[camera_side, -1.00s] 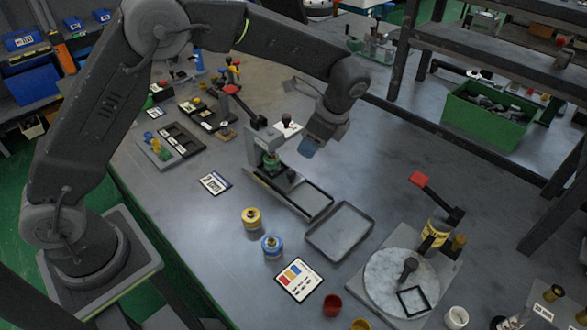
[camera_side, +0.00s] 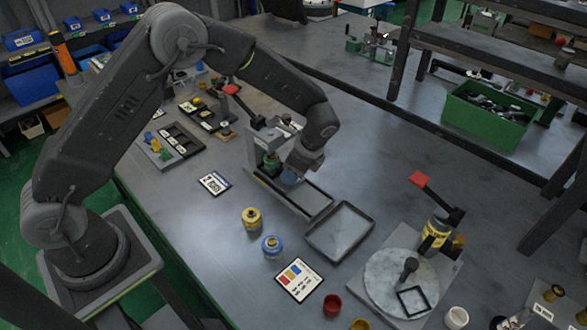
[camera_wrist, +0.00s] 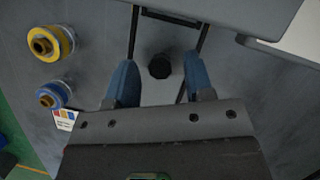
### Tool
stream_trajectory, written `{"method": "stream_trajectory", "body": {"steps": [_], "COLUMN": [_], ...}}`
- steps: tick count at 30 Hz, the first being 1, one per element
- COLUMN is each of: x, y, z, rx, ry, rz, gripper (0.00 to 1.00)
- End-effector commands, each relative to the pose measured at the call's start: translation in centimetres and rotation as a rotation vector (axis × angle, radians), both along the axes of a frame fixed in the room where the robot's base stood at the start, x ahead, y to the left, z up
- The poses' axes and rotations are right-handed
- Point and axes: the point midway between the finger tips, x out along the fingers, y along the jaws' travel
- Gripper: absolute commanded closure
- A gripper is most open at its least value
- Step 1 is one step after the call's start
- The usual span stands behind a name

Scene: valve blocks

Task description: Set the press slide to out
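The press (camera_side: 265,150) is a grey frame with a red-tipped lever, standing mid-table in the side view. Its slide (camera_side: 312,202) is a long grey plate in a dark-edged channel running from the press toward the lower right. My gripper (camera_side: 290,178) is low over the slide's press end, pointing down. In the wrist view my gripper (camera_wrist: 161,80) has two blue fingertips spread wide apart. A dark round knob (camera_wrist: 159,67) shows between and slightly beyond them, apart from both fingers. The gripper hides part of the slide and press base in the side view.
A shallow grey tray (camera_side: 340,232) lies just beyond the slide's outer end. A yellow canister (camera_side: 252,218) and a blue canister (camera_side: 271,246) stand to its left. A second red-handled lever (camera_side: 419,180) rises at the right beside a round pale plate (camera_side: 385,280).

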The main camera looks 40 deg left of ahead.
Motion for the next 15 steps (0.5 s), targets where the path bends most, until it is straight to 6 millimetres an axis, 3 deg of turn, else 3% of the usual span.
{"method": "stream_trajectory", "body": {"steps": [2, 15], "x": [0.0, 0.01], "y": [-0.01, -0.03], "z": [0.02, 0.05], "rx": [0.0, 0.0], "ry": [0.0, 0.0], "rz": [0.0, 0.0], "gripper": [0.59, 1.0]}}
